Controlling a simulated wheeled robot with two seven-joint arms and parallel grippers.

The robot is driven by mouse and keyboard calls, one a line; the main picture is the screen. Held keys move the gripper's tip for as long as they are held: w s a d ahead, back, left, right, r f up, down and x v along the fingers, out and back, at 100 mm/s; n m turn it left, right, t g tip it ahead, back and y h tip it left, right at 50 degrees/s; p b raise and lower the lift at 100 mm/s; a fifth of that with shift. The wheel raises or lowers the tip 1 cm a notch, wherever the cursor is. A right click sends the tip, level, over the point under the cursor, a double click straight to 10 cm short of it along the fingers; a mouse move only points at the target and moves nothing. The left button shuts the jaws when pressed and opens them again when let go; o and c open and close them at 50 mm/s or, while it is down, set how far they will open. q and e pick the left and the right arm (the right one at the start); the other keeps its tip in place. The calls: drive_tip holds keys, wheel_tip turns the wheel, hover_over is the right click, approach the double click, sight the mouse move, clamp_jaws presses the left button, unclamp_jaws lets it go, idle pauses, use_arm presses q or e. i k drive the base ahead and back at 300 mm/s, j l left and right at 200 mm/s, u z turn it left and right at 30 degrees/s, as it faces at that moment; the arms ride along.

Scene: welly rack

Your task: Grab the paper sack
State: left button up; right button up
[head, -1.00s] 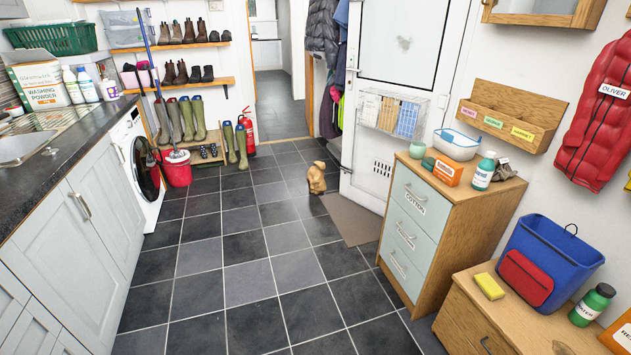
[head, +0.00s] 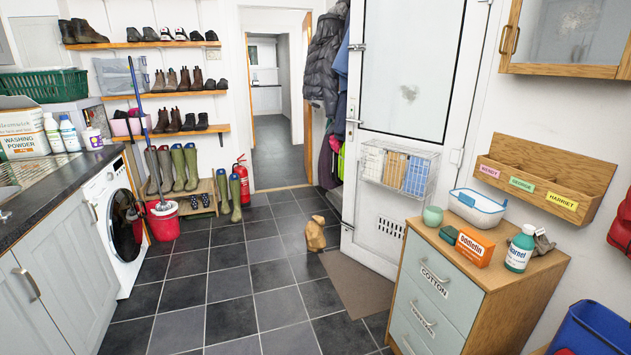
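A small brown paper sack (head: 315,234) stands on the dark tiled floor, near the left edge of the doormat and in front of the white door. Its top looks crumpled or folded over. It stands apart from the furniture around it. Neither of my grippers shows in the head view.
A grey-brown doormat (head: 358,284) lies before the white door (head: 405,150). A wooden drawer unit (head: 462,290) stands at right. The washing machine (head: 122,225), red bucket (head: 163,221) and green wellies (head: 235,198) are at left. The tiled floor (head: 235,285) between is clear.

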sight(314, 231)
drive_tip(key=i, duration=3.65)
drive_tip(key=i+z, duration=0.15)
drive_tip(key=i, duration=0.25)
drive_tip(key=i+j+z, duration=0.15)
drive_tip(key=i, duration=0.3)
drive_tip(key=i+j+z, duration=0.2)
drive_tip(key=i, duration=0.2)
drive_tip(key=l, duration=0.1)
